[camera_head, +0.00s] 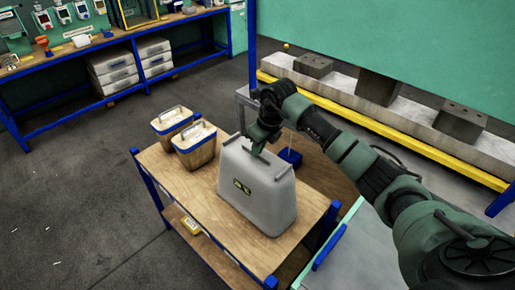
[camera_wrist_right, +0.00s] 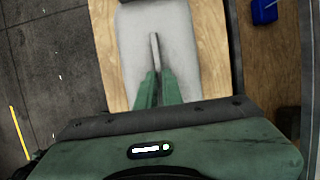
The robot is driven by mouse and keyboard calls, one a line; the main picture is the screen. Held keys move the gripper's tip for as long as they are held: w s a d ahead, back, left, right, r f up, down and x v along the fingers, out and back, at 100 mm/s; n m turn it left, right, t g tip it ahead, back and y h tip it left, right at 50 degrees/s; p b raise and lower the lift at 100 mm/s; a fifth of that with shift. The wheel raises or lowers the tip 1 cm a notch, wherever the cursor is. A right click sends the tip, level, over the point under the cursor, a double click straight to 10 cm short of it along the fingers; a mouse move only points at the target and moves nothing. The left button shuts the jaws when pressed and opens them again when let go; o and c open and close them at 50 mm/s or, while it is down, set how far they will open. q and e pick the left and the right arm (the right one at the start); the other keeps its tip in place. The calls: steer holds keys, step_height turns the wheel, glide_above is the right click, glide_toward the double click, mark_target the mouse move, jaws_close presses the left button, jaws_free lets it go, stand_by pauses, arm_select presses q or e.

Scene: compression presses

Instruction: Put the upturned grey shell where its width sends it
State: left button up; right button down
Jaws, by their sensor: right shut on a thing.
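The grey shell (camera_head: 262,190) stands on the wooden table top (camera_head: 190,185), its narrower closed side up, with a dark label on its side wall. A thin bar handle runs along its top. My right gripper (camera_head: 257,147) comes down over the shell and is shut on this handle. In the right wrist view, the two green fingers (camera_wrist_right: 155,78) close on the bar in the middle of the shell's pale top (camera_wrist_right: 185,45). I cannot tell whether the shell's lower rim is lifted off the table. My left gripper is out of view.
Two wooden baskets (camera_head: 194,150) with blue rims and handles stand at the table's far left end. A small blue container (camera_head: 290,158) sits behind the shell, and also shows in the right wrist view (camera_wrist_right: 264,11). A press with a yellow edge (camera_head: 400,135) stands behind. Open floor lies left.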

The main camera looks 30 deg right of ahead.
steer(key=shift+f, duration=0.15)
steer(key=c, duration=1.5)
jaws_free()
steer(key=shift+f, duration=0.1)
steer(key=b+v, duration=0.2)
steer(key=v, duration=0.6)
steer(key=shift+f, duration=0.1)
